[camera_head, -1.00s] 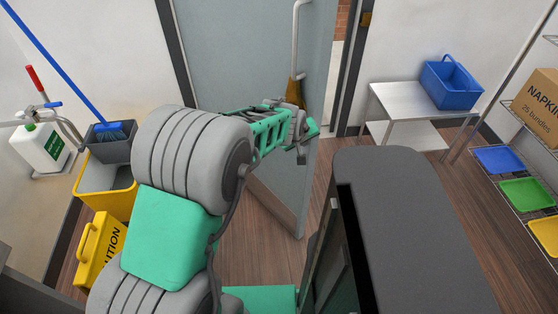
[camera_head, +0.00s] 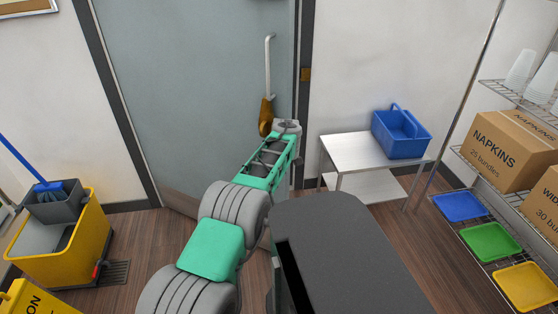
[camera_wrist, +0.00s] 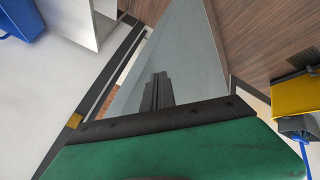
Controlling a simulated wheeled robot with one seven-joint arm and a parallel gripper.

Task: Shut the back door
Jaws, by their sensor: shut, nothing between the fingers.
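The back door (camera_head: 190,90) is a grey panel with a long vertical pull handle (camera_head: 268,70) and a brown fitting (camera_head: 266,115) below it. It stands slightly ajar: the wrist view shows a narrow strip of brick between the door (camera_wrist: 190,60) and the dark frame. My gripper (camera_head: 287,126) is in front of the door near its handle-side edge, just right of the brown fitting. Its dark fingers (camera_wrist: 157,90) are together and empty, pointing at the door panel. I cannot tell whether they touch it. My arm hides the door's lower right part.
A steel table (camera_head: 360,152) with a blue caddy (camera_head: 401,138) stands right of the doorway. A wire shelf (camera_head: 470,160) with napkin boxes is farther right. A yellow mop bucket (camera_head: 70,245) and a caution sign (camera_head: 30,298) are at left.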

